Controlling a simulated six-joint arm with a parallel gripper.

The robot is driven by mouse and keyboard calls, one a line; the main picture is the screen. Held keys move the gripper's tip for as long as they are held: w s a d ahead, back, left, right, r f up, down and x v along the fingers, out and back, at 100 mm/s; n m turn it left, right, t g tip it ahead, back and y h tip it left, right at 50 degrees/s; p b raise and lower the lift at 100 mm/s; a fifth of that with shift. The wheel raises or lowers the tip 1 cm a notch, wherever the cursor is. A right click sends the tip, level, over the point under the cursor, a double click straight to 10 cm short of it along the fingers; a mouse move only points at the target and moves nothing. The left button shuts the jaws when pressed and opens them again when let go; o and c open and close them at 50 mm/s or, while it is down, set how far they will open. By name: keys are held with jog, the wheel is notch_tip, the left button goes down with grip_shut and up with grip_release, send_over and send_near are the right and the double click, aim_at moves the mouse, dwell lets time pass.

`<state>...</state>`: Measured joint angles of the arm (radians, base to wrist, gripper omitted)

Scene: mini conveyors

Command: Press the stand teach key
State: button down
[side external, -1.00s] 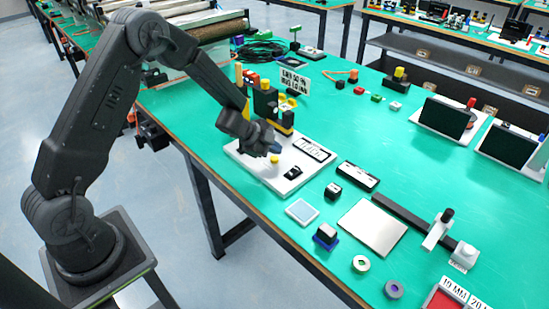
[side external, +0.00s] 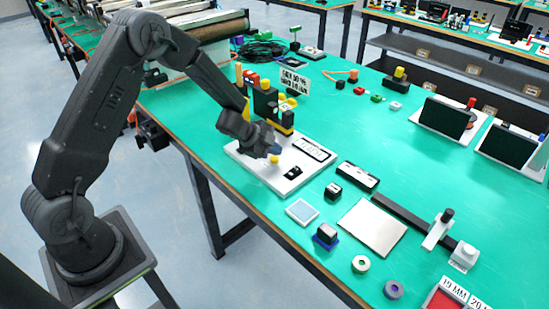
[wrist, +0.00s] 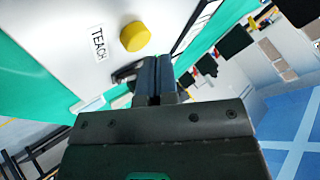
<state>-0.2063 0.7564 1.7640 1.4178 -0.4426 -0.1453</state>
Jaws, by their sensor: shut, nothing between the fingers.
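The stand teach key is a yellow round button (wrist: 135,36) on a white plate (wrist: 60,30), beside a label reading TEACH (wrist: 98,43) in the wrist view. In the side view the yellow key (side external: 274,159) shows on the white stand plate (side external: 250,172), close to my gripper (side external: 276,150). In the wrist view my gripper (wrist: 155,68) has its two blue-grey fingers shut together with nothing between them. The fingertips are near the yellow key and look apart from it. I cannot tell their height above the plate.
A black switch (side external: 293,172) and a framed label (side external: 313,149) sit on the same plate. A dark stand with yellow parts (side external: 268,104) rises behind my gripper.

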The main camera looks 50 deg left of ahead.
aim_at(274, 159)
jog(key=shift+f, duration=0.65)
dwell(0.6)
dwell(0.3)
jog(key=shift+r, duration=0.8)
jog(key=shift+r, duration=0.1)
jog(key=shift+r, duration=2.45)
